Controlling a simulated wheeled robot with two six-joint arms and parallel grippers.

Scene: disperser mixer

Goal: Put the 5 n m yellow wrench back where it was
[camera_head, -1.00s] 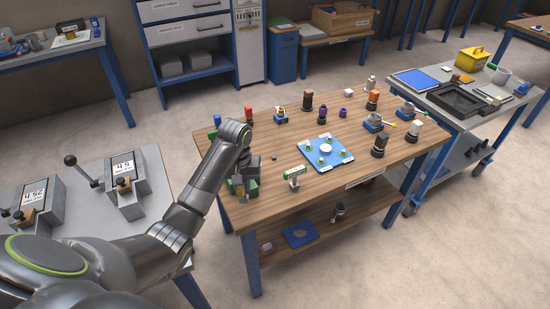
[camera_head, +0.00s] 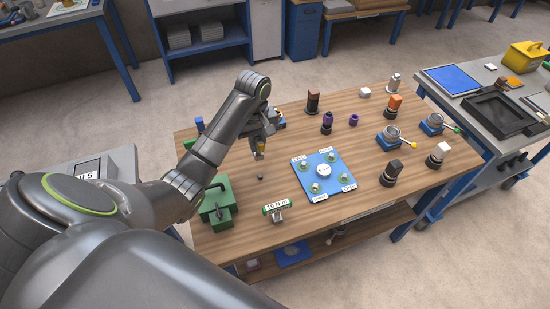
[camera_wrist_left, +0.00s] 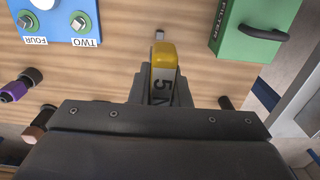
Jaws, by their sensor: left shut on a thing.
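The 5 N m yellow wrench is held in my left gripper (camera_head: 259,150), which is shut on it above the wooden table. Its yellow end (camera_head: 260,156) points down toward the tabletop. In the left wrist view the wrench (camera_wrist_left: 163,58) sits between the two fingers (camera_wrist_left: 163,92), with part of a "5 N" label readable. A small grey peg (camera_head: 260,177) stands on the table just in front of the gripper and below it. My right gripper is not in view.
A green box with a handle (camera_head: 218,205) stands at the table's near left. A green "10 N m" wrench (camera_head: 278,209) rests on a small stand. A blue numbered board (camera_head: 325,174) lies to the right. Several bottles and jars occupy the far and right side.

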